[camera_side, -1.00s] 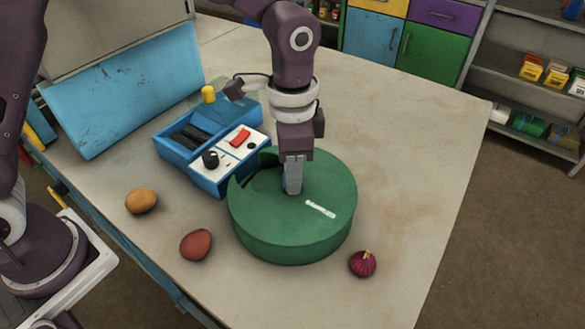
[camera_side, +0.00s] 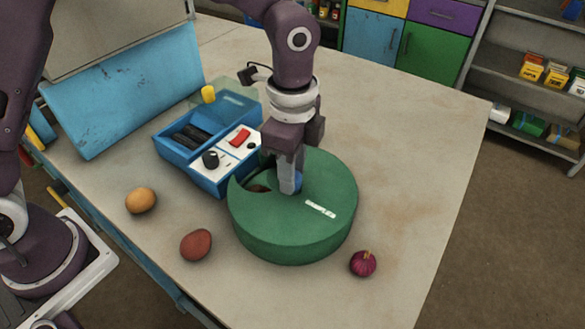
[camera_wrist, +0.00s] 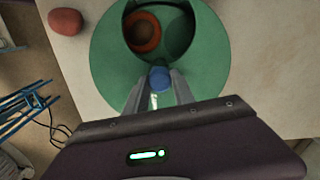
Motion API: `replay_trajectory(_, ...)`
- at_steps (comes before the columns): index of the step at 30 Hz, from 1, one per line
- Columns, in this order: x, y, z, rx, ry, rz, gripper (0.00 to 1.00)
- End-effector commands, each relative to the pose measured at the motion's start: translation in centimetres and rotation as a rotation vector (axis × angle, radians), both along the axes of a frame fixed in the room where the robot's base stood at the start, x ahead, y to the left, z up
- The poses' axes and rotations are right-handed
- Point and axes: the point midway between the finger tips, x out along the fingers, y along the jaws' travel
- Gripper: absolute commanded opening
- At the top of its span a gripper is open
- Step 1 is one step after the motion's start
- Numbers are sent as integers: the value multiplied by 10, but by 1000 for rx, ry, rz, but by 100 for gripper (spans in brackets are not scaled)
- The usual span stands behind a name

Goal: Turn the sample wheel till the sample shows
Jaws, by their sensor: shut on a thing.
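The sample wheel is a round green drum (camera_side: 300,225) on the table, with a cut-out window in its top at the left. A blue knob (camera_wrist: 160,77) stands at the middle of its top. My gripper (camera_side: 290,190) points down and is shut on this knob, with one finger on each side. Through the window, the wrist view shows a reddish-orange ring-like thing (camera_wrist: 155,42) with a dark middle, at the window's left part. It shows as a small brownish patch in the side view (camera_side: 258,188). The fingers partly hide the knob.
A blue box with a white panel (camera_side: 222,162), a black knob and a red switch stands close behind the drum at left. A yellow-brown lump (camera_side: 141,200), a reddish lump (camera_side: 196,245) and a purple onion (camera_side: 363,263) lie around the drum. The table's right side is clear.

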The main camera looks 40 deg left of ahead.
Motion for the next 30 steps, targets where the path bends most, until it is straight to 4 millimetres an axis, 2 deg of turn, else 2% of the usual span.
replay_trajectory(18, 1, 0, 1, -3, -3, -299, 0)
replay_trajectory(30, 1, 0, 1, -3, -3, -436, 0)
